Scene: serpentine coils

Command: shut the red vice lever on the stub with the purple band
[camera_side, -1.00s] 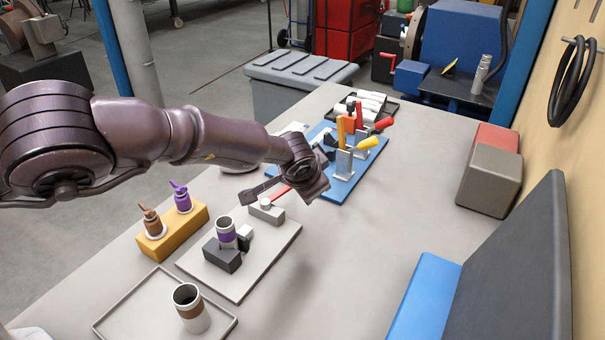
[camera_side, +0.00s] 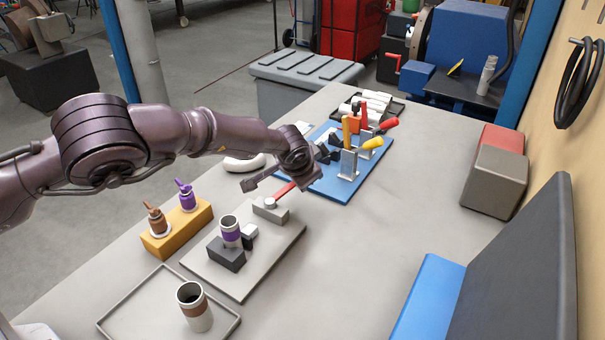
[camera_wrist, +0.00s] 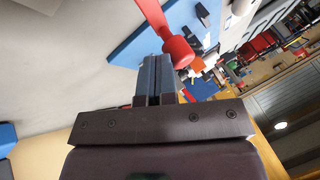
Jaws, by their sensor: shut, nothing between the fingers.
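The vice stands on a grey plate (camera_side: 265,272). Its red lever (camera_side: 284,190) slants up and right from a round pivot on a grey block (camera_side: 270,212). The stub with the purple band (camera_side: 231,238) stands upright by the dark jaw block (camera_side: 226,255), with a pale block (camera_side: 250,231) beside it. I cannot tell whether the jaws touch the stub. My gripper (camera_side: 302,184) is at the lever's far end. In the wrist view my shut, empty fingers (camera_wrist: 158,78) are close beside the lever's red knob (camera_wrist: 179,51); contact is unclear.
A tray (camera_side: 128,318) with a brown-banded stub (camera_side: 194,306) is in front. An orange block (camera_side: 178,230) holds brown and purple-topped pieces at left. A blue board (camera_side: 338,190) with several levered clamps lies behind my gripper.

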